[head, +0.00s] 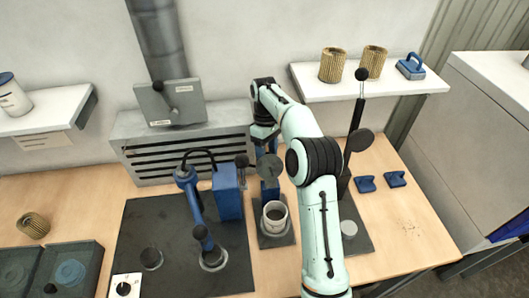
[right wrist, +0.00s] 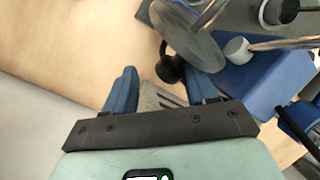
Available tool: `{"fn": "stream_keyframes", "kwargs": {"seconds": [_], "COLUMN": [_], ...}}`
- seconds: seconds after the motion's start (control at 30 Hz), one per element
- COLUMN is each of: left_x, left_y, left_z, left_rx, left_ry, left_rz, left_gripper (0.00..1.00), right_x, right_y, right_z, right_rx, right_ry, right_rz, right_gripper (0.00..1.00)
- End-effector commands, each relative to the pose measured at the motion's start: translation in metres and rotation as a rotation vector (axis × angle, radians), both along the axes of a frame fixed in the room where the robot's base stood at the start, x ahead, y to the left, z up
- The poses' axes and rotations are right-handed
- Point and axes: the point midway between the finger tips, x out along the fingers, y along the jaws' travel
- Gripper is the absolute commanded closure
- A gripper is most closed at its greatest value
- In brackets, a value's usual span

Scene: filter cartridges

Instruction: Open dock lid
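No part is labelled as the dock lid. A round grey disc (head: 270,167) stands tilted at the blue post behind a white cup (head: 275,217) and may be the lid. My right gripper (head: 262,133) is behind and above this disc, partly hidden by its own arm. In the right wrist view, my right gripper's blue fingers (right wrist: 160,85) are apart. A black knob-like part (right wrist: 170,68) shows at the gap between the fingertips, beside a grey disc (right wrist: 190,38). I cannot tell whether the fingers touch it. My left gripper is not in view.
A blue machine with a hose (head: 228,190) stands on a dark mat (head: 140,225) left of the cup. A black upright lever (head: 357,115) stands right of my arm. A slotted grey unit (head: 140,170) is behind. A shelf (head: 415,88) is at upper right.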

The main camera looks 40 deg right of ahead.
Motion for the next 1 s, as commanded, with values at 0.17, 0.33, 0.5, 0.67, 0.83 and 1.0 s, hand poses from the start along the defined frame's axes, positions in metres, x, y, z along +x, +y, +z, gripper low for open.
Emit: {"fn": "stream_keyframes", "kwargs": {"seconds": [0.17,0.33,0.5,0.67,0.83,1.0], "left_x": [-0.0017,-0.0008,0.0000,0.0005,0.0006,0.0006], "left_y": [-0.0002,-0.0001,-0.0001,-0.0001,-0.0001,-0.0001], "left_z": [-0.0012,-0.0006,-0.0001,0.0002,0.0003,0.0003], "left_rx": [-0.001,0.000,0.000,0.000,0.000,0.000], "left_ry": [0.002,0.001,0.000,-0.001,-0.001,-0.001], "left_rz": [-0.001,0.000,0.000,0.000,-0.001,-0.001], "left_gripper": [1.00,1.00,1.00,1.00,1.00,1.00], "right_x": [-0.0047,-0.0034,-0.0022,-0.0015,-0.0011,-0.0007], "right_y": [-0.0006,-0.0003,0.0002,0.0004,0.0008,0.0011], "right_z": [-0.0092,-0.0061,-0.0036,-0.0022,-0.0017,-0.0012], "right_rx": [0.002,0.002,0.002,0.002,0.002,0.003], "right_ry": [0.024,0.019,0.014,0.010,0.009,0.008], "right_rz": [0.002,0.002,0.002,0.003,0.003,0.004], "right_gripper": [0.45,0.45,0.45,0.45,0.45,0.45]}}
